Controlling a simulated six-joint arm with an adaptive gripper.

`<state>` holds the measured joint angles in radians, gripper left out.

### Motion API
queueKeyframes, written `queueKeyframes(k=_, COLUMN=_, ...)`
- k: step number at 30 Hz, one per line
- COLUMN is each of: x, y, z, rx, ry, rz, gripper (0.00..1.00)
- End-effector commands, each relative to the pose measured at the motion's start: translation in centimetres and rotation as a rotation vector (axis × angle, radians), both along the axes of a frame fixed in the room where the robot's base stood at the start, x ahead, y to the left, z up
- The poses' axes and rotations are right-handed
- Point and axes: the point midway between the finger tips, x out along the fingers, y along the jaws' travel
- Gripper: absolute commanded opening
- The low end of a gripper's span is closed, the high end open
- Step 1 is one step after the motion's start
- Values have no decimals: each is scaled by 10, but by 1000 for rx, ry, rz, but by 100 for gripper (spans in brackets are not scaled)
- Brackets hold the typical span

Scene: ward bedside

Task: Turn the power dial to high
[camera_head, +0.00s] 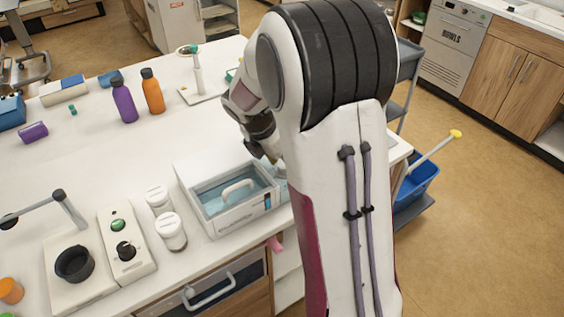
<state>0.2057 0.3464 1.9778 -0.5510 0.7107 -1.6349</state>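A black round dial (126,251) sits on a white control box (139,268) at the lower left, below a green button (117,225). Its markings are too small to read, so I cannot tell its setting. My gripper (272,157) is well to the right of and farther back than the dial, above the back right corner of a box with a clear lid. It points downward and is partly hidden by my arm. I cannot tell whether its fingers are open or shut.
Two white-lidded jars (170,231) and the clear-lidded box (236,216) stand between my gripper and the dial. A black cup (75,263) on a white base stands left of the dial. Purple (124,103) and orange (153,92) bottles stand farther back. The table's middle is clear.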

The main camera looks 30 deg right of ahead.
Motion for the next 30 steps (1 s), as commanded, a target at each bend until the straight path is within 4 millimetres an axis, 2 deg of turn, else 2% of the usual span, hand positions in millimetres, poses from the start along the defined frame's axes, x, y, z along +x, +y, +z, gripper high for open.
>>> queueKeyframes(k=7, x=0, y=0, z=0, rx=0, ry=0, rz=0, gripper=39)
queueKeyframes(k=8, x=0, y=0, z=0, rx=0, ry=0, rz=0, gripper=34)
queueKeyframes(k=9, x=0, y=0, z=0, rx=0, ry=0, rz=0, gripper=24)
queueKeyframes(k=12, x=0, y=0, z=0, rx=0, ry=0, rz=0, gripper=1)
queueKeyframes(k=21, x=0, y=0, z=0, rx=0, ry=0, rz=-25, gripper=1)
queueKeyframes(k=30, x=2, y=0, z=0, rx=0, ry=0, rz=-191, gripper=1)
